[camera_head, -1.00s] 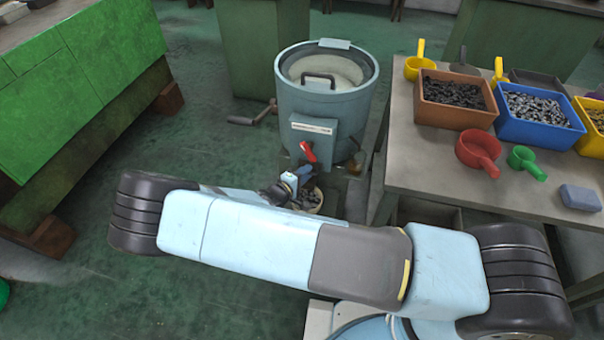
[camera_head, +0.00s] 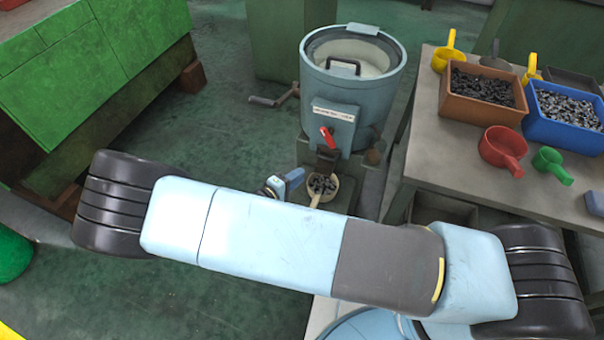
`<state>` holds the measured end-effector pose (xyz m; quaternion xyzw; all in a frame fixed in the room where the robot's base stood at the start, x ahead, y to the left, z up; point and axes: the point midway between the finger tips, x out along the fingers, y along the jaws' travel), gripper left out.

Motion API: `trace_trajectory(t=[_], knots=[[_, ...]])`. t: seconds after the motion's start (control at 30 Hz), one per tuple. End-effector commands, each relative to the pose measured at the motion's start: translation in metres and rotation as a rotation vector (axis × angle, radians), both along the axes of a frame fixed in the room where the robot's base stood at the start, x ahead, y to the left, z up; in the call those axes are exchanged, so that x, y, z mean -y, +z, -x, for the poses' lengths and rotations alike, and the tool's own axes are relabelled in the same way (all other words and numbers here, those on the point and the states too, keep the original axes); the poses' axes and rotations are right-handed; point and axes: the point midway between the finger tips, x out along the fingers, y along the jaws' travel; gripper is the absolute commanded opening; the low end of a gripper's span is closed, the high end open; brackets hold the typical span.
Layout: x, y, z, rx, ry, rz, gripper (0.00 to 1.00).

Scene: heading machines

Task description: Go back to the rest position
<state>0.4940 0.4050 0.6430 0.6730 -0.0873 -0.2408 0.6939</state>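My arm crosses the front of the view, and its pale blue links hide part of the floor. Part of my gripper (camera_head: 287,182) shows just beyond the arm, small and partly hidden. Its fingers are not clear enough to tell open from shut. Just right of it, a cream scoop (camera_head: 316,195) with dark metal bits in it sits below the outlet of a blue-grey drum machine (camera_head: 352,90). A gap shows between my gripper and the scoop. The machine has a red lever (camera_head: 327,136) on its front.
A worktable (camera_head: 450,168) at right holds a brown bin (camera_head: 487,95), a blue bin (camera_head: 562,115), a red scoop (camera_head: 502,150) and a green scoop (camera_head: 552,165). A green cabinet (camera_head: 80,75) stands at left. Open floor lies between the cabinet and the drum.

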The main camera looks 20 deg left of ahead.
Motion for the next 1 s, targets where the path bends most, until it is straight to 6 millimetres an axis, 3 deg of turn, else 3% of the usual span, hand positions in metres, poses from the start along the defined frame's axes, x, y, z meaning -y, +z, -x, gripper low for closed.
trace_trajectory(t=[0.63,0.77,1.0], knots=[[0.001,0.004,-0.001,-0.007,-0.014,-0.005,0.22],[0.008,0.019,-0.009,-0.037,-0.075,-0.028,0.22],[0.034,0.067,-0.030,-0.141,-0.258,-0.108,0.22]])
